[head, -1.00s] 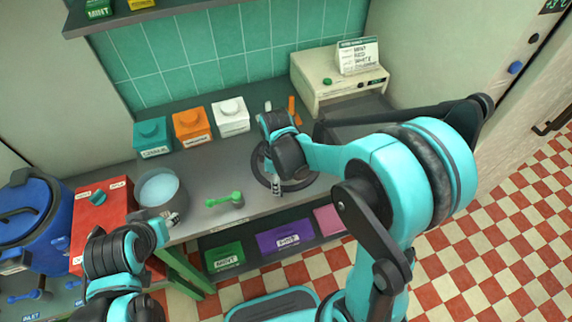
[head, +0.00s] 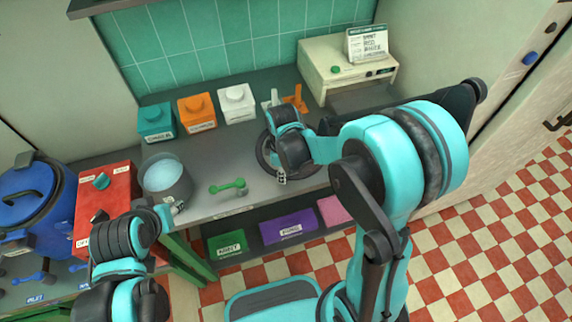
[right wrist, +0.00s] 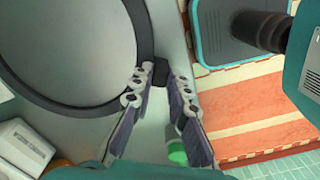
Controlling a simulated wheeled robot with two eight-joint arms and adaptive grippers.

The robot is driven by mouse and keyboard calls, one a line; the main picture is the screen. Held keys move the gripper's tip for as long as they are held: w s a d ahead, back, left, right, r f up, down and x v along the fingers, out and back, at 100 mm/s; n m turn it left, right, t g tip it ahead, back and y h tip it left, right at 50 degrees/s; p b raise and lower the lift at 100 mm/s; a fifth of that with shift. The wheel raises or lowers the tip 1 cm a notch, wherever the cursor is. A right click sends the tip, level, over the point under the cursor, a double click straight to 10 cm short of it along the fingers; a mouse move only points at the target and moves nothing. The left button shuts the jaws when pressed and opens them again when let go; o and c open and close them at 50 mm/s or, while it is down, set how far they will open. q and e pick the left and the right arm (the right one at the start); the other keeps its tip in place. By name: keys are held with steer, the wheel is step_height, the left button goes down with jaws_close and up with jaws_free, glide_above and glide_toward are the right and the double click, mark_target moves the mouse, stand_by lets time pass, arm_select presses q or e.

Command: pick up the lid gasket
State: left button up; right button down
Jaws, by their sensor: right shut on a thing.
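The lid gasket, a dark ring (head: 304,174), is at the right part of the grey bench in the head view, partly hidden behind my right arm. It shows large in the right wrist view (right wrist: 148,40), with a small black tab on its rim. My right gripper (head: 281,177) is shut on the gasket at this tab, which sits between the fingertips (right wrist: 158,80). I cannot tell whether the ring touches the bench or is slightly raised. My left gripper (head: 176,209) is near the front of the bowl; its fingers are too small to read.
A bowl of pale blue liquid (head: 166,176) and a green tool (head: 227,187) are left of the gasket. Teal (head: 156,122), orange (head: 197,112) and white (head: 236,103) boxes stand behind. A cream machine (head: 340,72) stands at the back right.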

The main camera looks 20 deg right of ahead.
step_height(320, 180, up, 5)
steer(key=shift+f+p, duration=0.2)
steer(key=shift+p, duration=0.75)
steer(key=s+d+r+p, duration=0.3)
steer(key=s+d+r, duration=0.2)
steer(key=s, duration=0.5)
steer(key=shift+d+r, duration=0.3)
steer(key=shift+r, duration=0.35)
steer(key=shift+s, duration=0.1)
